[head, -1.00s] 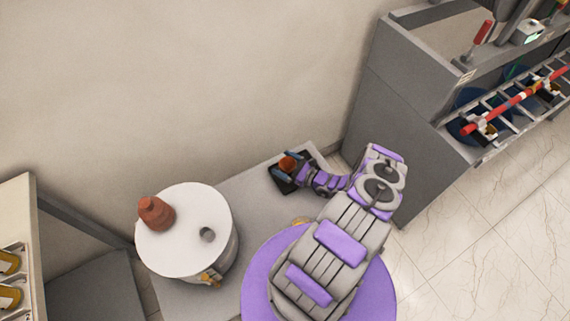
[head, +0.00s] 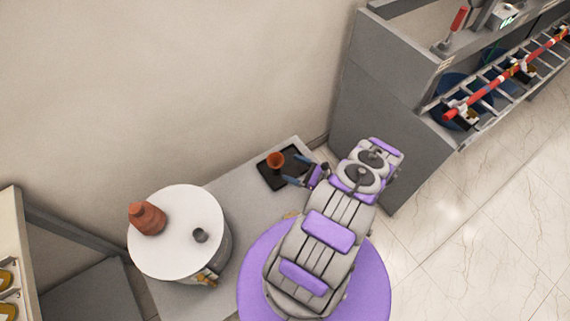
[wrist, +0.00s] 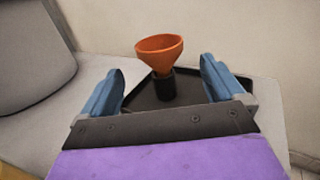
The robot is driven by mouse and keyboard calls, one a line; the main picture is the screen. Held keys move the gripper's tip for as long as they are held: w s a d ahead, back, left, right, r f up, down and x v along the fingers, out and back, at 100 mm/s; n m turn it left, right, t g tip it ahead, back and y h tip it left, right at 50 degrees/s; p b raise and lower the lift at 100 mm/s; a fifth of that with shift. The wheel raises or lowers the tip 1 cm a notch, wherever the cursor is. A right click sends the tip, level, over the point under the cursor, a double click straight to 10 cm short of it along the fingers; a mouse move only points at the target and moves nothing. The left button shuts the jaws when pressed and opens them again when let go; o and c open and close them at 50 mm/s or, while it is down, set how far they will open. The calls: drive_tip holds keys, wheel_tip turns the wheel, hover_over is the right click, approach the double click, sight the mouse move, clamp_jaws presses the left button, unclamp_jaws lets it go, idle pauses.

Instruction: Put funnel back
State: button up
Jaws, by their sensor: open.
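The orange funnel (head: 276,160) stands upright on a black tray (head: 268,183) at the far end of the grey surface. In the wrist view the funnel (wrist: 160,52) sits with its lower end in a dark cylindrical holder (wrist: 161,86) on the tray (wrist: 190,97). My gripper (head: 299,169) is just right of the funnel in the head view, apart from it. In the wrist view my gripper (wrist: 162,90) has its two blue fingers spread wide, with nothing held, and the funnel shows beyond and between them.
A wall runs behind the tray.

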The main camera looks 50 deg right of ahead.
drive_tip(key=shift+v, duration=1.15)
drive_tip(key=w+a+r+n+g+y, duration=0.3)
drive_tip(key=w+a+r+n+y, duration=0.15)
drive_tip(key=r, duration=0.35)
drive_tip(key=w+a+r+n+g+y, duration=0.35)
drive_tip(key=w+r, duration=0.25)
drive_tip(key=r, duration=0.2)
drive_tip(key=w+a+r+n+g+y, duration=0.1)
drive_tip(key=w+a+r+n+g, duration=0.1)
drive_tip(key=a+r+n+g, duration=1.15)
drive_tip(key=s+a+r+n+g+h, duration=0.1)
drive_tip(key=s+a+r+n+h, duration=0.45)
drive_tip(key=s+a+r, duration=0.7)
drive_tip(key=s+a+r+n+h, duration=0.1)
drive_tip(key=s+r+n+h, duration=0.1)
drive_tip(key=s, duration=0.4)
drive_tip(key=s+a+r+n+t+h, duration=0.1)
drive_tip(key=s+r+n+h, duration=0.2)
drive_tip(key=s+n+h, duration=0.1)
drive_tip(key=shift+s+t+h, duration=0.3)
drive_tip(key=shift+s+h, duration=0.35)
drive_tip(key=shift+s, duration=0.4)
